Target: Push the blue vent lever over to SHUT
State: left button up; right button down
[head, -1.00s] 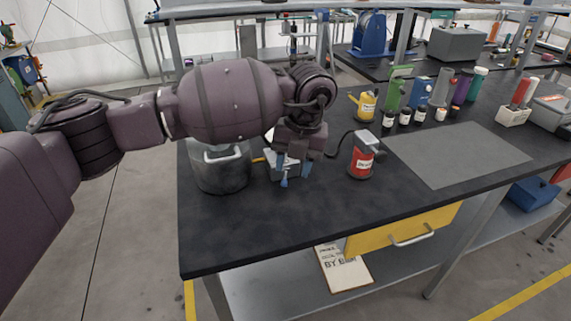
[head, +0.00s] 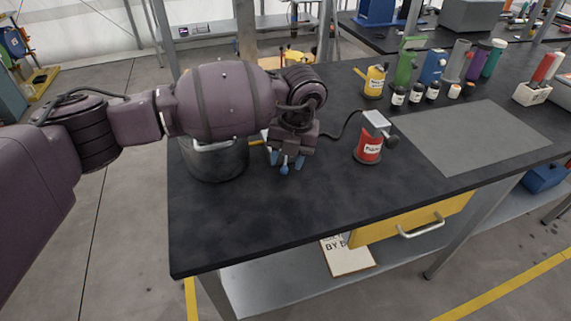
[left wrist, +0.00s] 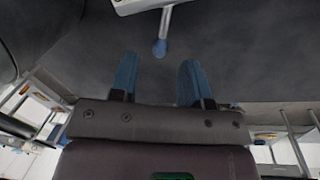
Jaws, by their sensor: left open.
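The vent lever is a thin rod with a blue knob (head: 284,170) at its end. In the left wrist view the blue knob (left wrist: 160,47) hangs from a light grey housing at the top edge. My left gripper (head: 286,162) points down over the black bench, its two blue fingers apart and empty. In the left wrist view my left gripper (left wrist: 157,65) has its fingertips just short of the knob, one to either side of its line. I cannot tell whether they touch it. In the head view the gripper hides most of the housing. My right gripper is out of view.
A grey metal pot (head: 216,162) stands close left of my gripper. A red can (head: 369,147) with a grey top stands to the right, a dark cable beside it. A grey mat (head: 475,135) lies farther right. The bench front (head: 255,225) is clear.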

aim_at(285, 164)
pick_arm(q)
jog(key=shift+w+a+f, duration=0.1)
jog(key=shift+a+f, duration=0.1)
jog(key=shift+f, duration=1.15)
